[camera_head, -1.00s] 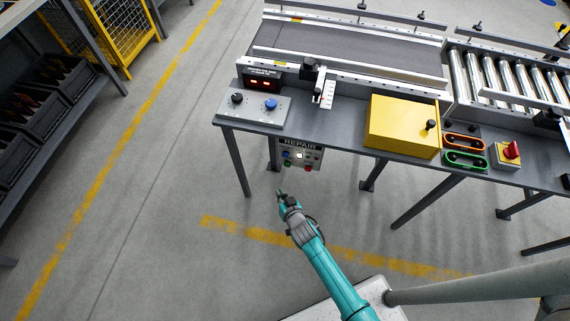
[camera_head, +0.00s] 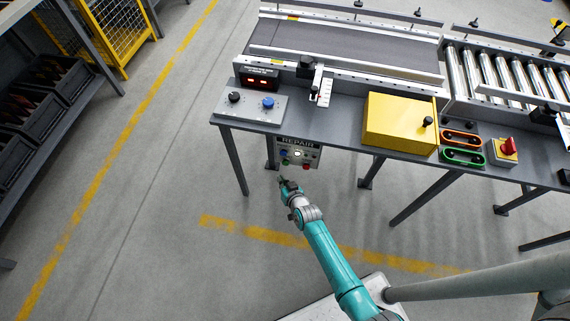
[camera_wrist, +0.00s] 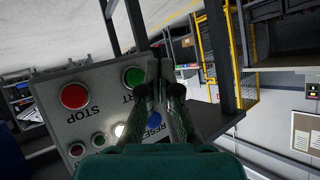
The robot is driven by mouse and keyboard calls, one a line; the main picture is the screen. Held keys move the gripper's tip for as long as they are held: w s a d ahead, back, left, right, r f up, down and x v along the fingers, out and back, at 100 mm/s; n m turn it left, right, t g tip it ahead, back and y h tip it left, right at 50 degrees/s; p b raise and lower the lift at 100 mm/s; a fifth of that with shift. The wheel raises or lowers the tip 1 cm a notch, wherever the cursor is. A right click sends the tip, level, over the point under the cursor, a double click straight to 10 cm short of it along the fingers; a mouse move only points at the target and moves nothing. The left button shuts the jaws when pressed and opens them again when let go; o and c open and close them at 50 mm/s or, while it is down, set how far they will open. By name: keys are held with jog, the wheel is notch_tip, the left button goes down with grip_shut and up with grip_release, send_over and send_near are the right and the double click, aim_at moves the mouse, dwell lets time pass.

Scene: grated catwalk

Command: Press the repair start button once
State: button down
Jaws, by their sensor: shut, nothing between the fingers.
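The repair panel (camera_head: 314,146) hangs below the front edge of the conveyor table. Its green START button (camera_wrist: 134,77) shows in the wrist view, left of my fingertips, and as a small green spot (camera_head: 285,162) in the head view. A red STOP button (camera_wrist: 74,95) is farther left in the wrist view. A blue RESET button (camera_wrist: 154,120) is partly hidden by a finger. My gripper (camera_head: 284,182) is shut and empty, just below the panel in the head view. The wrist view shows its fingers (camera_wrist: 160,92) near START; I cannot see contact.
A small lit white button (camera_wrist: 120,130) and other small buttons share the panel. Table legs (camera_head: 235,160) stand beside it. The table (camera_head: 345,135) carries a control box (camera_head: 250,107) and a yellow box (camera_head: 392,122) above. The floor around my arm is clear.

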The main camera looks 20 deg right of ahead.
jog(key=shift+w+d, duration=0.55)
jog(key=shift+w, duration=0.15)
jog(key=shift+w+d, duration=0.5)
jog(key=shift+w, duration=0.2)
jog(key=shift+w, duration=0.15)
dwell(0.4)
jog(key=shift+w+d, duration=0.2)
jog(key=shift+w+d, duration=0.5)
jog(key=shift+w, duration=0.15)
dwell(1.5)
jog(key=shift+s+a, duration=0.7)
jog(key=shift+s, duration=0.25)
jog(key=shift+s+a, duration=0.75)
jog(key=shift+s, duration=0.3)
jog(key=shift+s+a, duration=0.75)
jog(key=shift+s, duration=0.25)
jog(key=shift+s, duration=0.1)
